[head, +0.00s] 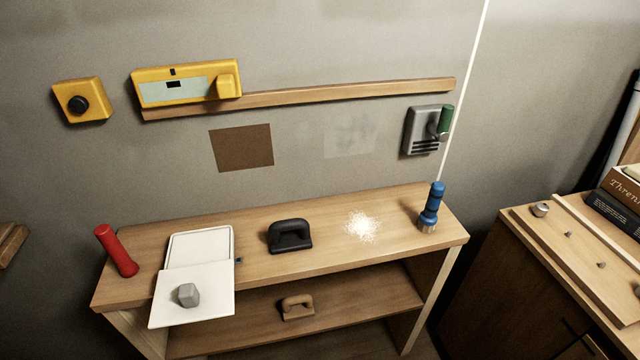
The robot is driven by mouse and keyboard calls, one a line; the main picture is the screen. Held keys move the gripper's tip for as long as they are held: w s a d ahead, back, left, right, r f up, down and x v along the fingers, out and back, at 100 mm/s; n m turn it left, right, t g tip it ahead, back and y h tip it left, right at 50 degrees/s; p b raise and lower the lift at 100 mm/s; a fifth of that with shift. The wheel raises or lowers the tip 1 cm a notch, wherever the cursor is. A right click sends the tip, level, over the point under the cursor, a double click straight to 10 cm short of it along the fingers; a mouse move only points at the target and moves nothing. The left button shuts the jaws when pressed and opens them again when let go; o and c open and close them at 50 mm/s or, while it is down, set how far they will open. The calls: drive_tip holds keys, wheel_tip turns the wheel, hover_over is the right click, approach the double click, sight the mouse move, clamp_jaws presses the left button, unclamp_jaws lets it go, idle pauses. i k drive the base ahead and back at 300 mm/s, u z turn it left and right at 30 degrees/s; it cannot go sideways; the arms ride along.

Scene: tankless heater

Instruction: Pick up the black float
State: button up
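The black float (290,240), a dark block with a looped handle on top, sits on the wooden bench top (330,257), near its middle. It stands apart from the things around it, and nothing covers it. My gripper is not in the head view, so I cannot see where it is relative to the float.
Left of the float are a white open case (201,246) with a grey block (188,294) and a red cylinder (117,251). Right are white scattered strands (362,226) and a blue flashlight-like object (431,207). A tan float (297,307) lies on the lower shelf.

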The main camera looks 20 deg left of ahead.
sight(290, 235)
drive_tip(key=u, duration=1.3)
